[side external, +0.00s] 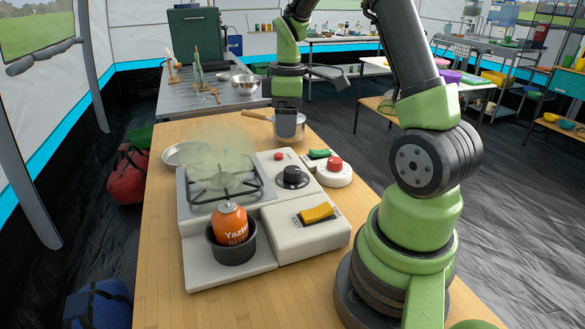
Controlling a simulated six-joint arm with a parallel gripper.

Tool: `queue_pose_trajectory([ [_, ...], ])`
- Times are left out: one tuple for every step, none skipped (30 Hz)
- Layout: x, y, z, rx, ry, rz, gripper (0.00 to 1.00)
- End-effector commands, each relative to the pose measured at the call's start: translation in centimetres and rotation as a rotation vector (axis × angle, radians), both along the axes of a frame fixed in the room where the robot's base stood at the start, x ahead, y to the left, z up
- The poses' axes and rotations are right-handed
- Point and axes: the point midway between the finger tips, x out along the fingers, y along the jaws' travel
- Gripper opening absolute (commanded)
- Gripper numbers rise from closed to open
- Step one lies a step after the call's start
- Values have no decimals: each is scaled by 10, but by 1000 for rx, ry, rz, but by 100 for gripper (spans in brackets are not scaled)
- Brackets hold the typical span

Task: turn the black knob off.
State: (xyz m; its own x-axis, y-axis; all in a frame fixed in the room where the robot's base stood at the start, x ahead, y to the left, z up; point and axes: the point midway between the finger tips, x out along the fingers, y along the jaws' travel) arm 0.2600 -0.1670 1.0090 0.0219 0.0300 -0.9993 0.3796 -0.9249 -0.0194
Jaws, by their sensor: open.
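The black knob (292,176) sits upright on a dark round base on the cream stove's right panel (268,170). A small red button (278,156) is just behind it. The burner grate (226,188) is to its left, with pale greenish haze rising above it. My gripper (290,136) points down behind the knob, apart from it in the picture, in front of or over a metal saucepan (301,131). It is open, with nothing seen between the jaws. The jaws are small here, and their exact height is hard to tell.
An orange canister (231,223) stands in a black holder at the front left. A yellow switch (317,212) is on the front block. A white round device with a red top (334,167) and a green pad (319,154) are right of the knob. A plate (186,152) lies behind left.

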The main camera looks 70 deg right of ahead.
Motion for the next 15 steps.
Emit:
queue_pose_trajectory([
  [-2, -8, -10, 9, 21, 20, 69],
  [-2, -11, -14, 13, 28, 33, 69],
  [-3, -14, -18, 16, 36, 47, 69],
  [-4, -16, -21, 19, 40, 56, 69],
  [-4, -17, -23, 20, 43, 62, 69],
  [-4, -18, -26, 21, 45, 67, 69],
  [-4, -18, -28, 22, 46, 70, 69],
  [-4, -18, -31, 23, 48, 71, 69],
  [-5, -17, -36, 23, 48, 72, 69],
  [-5, -17, -40, 25, 49, 71, 69],
  [-5, -16, -46, 25, 49, 72, 69],
  [-5, -16, -53, 25, 49, 72, 69],
  [-6, -15, -59, 26, 50, 71, 69],
  [-6, -15, -65, 26, 49, 70, 69],
  [-6, -14, -73, 26, 50, 71, 69],
])
